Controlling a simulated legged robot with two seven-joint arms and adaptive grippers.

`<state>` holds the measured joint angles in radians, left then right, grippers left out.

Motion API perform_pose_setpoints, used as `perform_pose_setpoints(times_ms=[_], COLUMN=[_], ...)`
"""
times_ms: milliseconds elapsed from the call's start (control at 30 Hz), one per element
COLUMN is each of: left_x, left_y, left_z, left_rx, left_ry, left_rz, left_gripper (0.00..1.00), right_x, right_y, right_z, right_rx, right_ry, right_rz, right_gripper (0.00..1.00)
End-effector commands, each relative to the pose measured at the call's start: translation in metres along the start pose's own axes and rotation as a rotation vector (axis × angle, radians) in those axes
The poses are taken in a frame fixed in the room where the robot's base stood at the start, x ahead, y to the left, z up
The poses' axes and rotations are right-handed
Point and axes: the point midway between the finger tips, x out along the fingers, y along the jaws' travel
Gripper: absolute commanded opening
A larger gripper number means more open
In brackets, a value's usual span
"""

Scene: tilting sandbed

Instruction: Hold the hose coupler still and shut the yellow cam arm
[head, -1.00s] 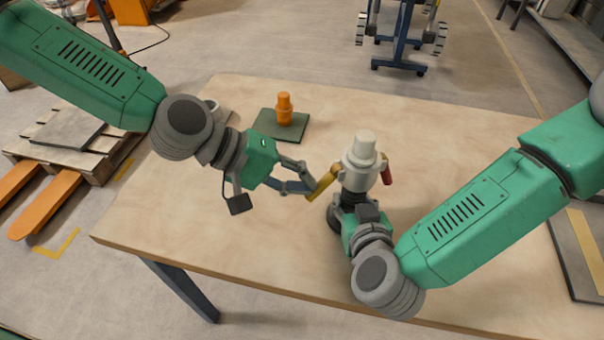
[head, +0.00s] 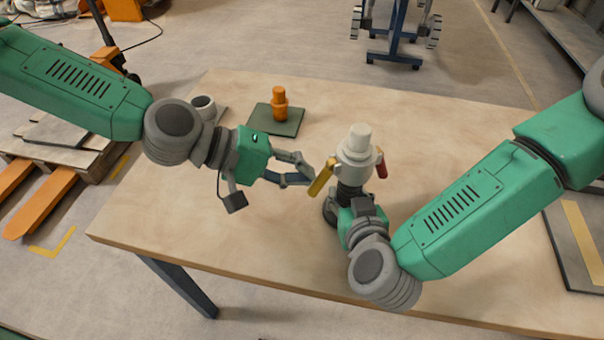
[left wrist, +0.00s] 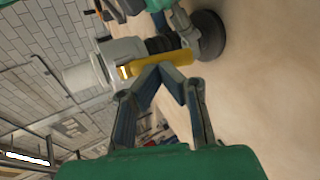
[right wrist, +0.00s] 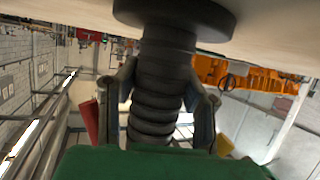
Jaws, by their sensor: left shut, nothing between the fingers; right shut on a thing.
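The pale grey hose coupler (head: 357,155) stands upright on a black ribbed hose (head: 349,193) above a round black base (head: 330,211). Its yellow cam arm (head: 321,178) slants down and outward on the left. The red cam arm (head: 382,170) hangs close to its right side. My left gripper (head: 311,177) is shut and empty, its tips at the yellow arm; the left wrist view (left wrist: 161,70) shows them against its side. My right gripper (right wrist: 160,88) is shut around the ribbed hose below the coupler. Its fingertips are mostly hidden in the head view.
An orange fitting (head: 280,103) stands on a dark green mat (head: 258,119) at the back left of the wooden table (head: 240,240). The table's front left is clear.

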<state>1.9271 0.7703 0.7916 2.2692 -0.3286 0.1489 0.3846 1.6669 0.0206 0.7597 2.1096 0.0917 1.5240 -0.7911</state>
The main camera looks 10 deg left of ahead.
Motion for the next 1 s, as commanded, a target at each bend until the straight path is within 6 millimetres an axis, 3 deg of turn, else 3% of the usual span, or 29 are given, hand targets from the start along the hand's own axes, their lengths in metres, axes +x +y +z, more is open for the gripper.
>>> perform_pose_setpoints(times_ms=[467, 567, 1000], left_x=[-0.004, -0.016, -0.1], left_y=[0.0, -0.001, -0.004], left_z=[-0.001, -0.001, -0.003], left_rx=[-0.001, -0.001, 0.001], left_ry=[0.001, 0.001, 0.003], left_rz=[0.0, 0.001, 0.003], left_gripper=[0.0, 0.0, 0.0], right_x=[0.0, 0.0, 0.0], right_y=[0.0, 0.0, 0.001], right_z=[0.0, 0.0, 0.0], right_rx=[0.0, 0.0, 0.001], right_ry=[0.001, 0.001, 0.001], right_rz=[0.001, 0.001, 0.001], right_gripper=[0.0, 0.0, 0.0])
